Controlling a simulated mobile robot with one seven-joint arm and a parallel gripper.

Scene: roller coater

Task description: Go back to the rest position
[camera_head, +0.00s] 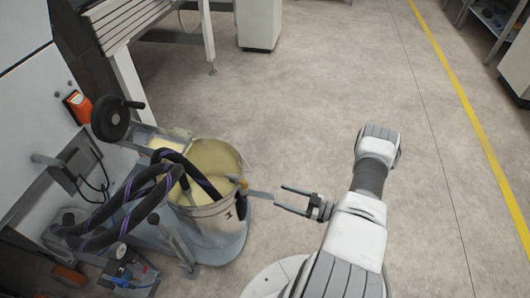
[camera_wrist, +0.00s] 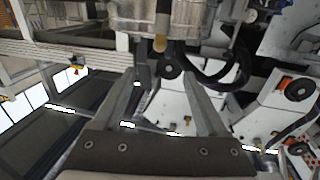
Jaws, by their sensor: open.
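My gripper (camera_head: 279,196) is open, with its two fingers pointing left toward a metal bucket (camera_head: 222,215). The bucket holds pale yellow material. A small tool with a grey, flat part (camera_head: 260,194) and a tan end is at the bucket's right rim; its grey part points toward the gap between my fingers. I cannot tell whether it touches the bucket. In the wrist view my gripper (camera_wrist: 160,85) has its fingers spread wide, nothing clearly held between them.
Dark hoses (camera_head: 120,205) loop over the bucket from the machine at left, beside a black handwheel (camera_head: 110,119). A slatted bench (camera_head: 125,25) and a white cabinet (camera_head: 259,22) stand at the back.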

